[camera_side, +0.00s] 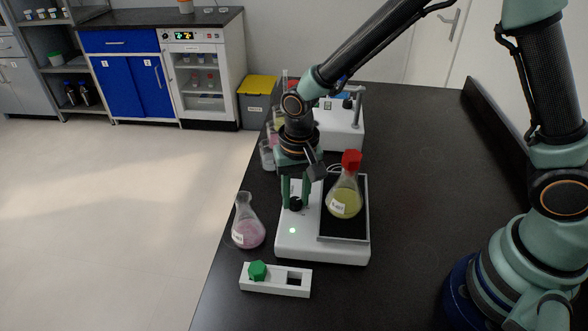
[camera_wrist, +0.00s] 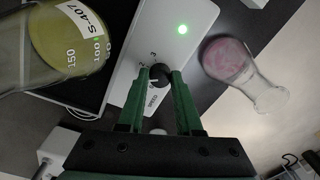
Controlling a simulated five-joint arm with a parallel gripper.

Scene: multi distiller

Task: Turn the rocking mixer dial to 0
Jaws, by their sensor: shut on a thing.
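The rocking mixer (camera_side: 317,248) is a white box with a black tray, standing on the dark bench. Its black dial (camera_wrist: 159,75) is on the white top face, with small printed marks around it, including a 3, and the word SPEED. My gripper (camera_side: 296,201) points down at the dial in the side view. In the wrist view my green fingers (camera_wrist: 160,80) are on both sides of the dial and shut on it. The dial's exact setting is hard to read. A green light (camera_wrist: 182,29) glows on the mixer's face.
A flask with yellow-green liquid (camera_side: 345,203) and a red cap stands on the mixer tray, close to my gripper. A flask with pink liquid (camera_side: 248,234) stands to the left. A white holder with a green cap (camera_side: 258,271) is in front. More glassware and a white device (camera_side: 346,132) are behind.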

